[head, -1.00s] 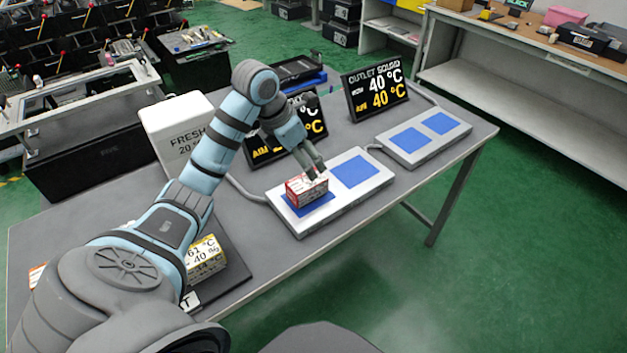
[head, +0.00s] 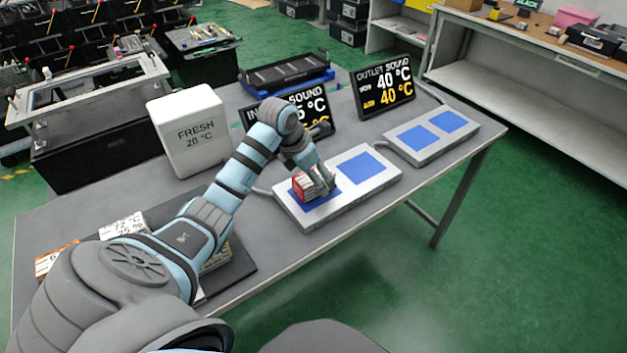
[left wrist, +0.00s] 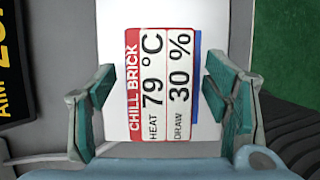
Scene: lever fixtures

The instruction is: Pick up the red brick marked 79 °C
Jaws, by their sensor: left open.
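The red brick (head: 301,186) sits on the left blue square of a white two-pad plate (head: 305,218) on the table. In the left wrist view the brick (left wrist: 160,85) shows its label, "CHILL BRICK", "HEAT 79 °C", "DRAW 30 %". My left gripper (head: 322,188) is at the brick, covering its right part in the head view. In the left wrist view its open fingers (left wrist: 160,108) stand on either side of the brick, with a small gap on each side. My right gripper is not in view.
A white "FRESH 20 °C" box (head: 190,133) stands at the back left. Two black display boards stand behind the plates, one reading "OUTLET SOUND" (head: 384,88). A second two-pad plate (head: 432,138) lies to the right. Other labelled bricks (head: 122,226) lie at the front left, partly behind my arm.

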